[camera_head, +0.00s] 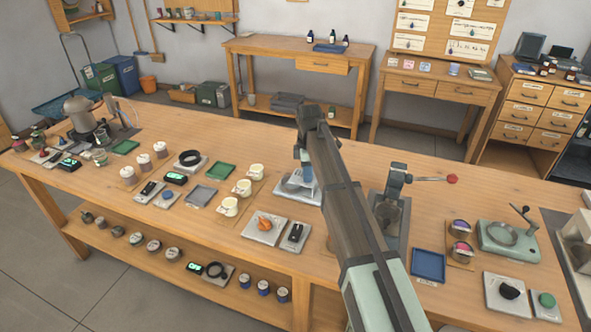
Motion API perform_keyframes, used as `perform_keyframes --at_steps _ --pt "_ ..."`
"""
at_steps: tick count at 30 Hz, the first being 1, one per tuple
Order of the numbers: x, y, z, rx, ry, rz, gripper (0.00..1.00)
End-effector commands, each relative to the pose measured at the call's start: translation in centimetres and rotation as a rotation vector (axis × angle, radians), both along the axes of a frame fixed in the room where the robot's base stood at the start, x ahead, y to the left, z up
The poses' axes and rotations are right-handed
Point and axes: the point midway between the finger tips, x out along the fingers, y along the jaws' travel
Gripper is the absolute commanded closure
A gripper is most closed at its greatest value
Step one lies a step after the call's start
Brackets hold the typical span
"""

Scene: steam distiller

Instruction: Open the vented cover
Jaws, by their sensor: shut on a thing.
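My arm reaches up from the bottom of the view and bends down at the wrist. My gripper (306,178) is low over a pale grey device (286,190) on the long workbench, behind the white cups. It is shut on a part of this device, but the fingertips are small and partly hidden by my arm. I cannot make out a vented cover clearly, nor tell how far any cover is raised. My arm hides the right side of the device.
The wooden workbench (150,209) is crowded. White cups (242,187) and an orange item on a tray (264,225) stand left of my arm. A lever press (396,180) with a red knob stands close on its right, near a blue tray (428,265). A kettle-like vessel (80,113) is far left.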

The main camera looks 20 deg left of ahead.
Motion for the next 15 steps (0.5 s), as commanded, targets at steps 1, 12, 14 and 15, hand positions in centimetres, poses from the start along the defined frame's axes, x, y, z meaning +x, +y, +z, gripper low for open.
perform_keyframes --at_steps 1,12,14,15 --pt "-0.2 -1.5 0.0 0.000 -0.001 -0.004 1.00" --pt "0.0 -4.9 0.0 0.000 -0.001 -0.001 1.00" --pt "0.0 -4.9 0.0 0.000 -0.001 -0.001 1.00" --pt "0.0 -4.9 0.0 0.000 -0.001 -0.001 1.00"
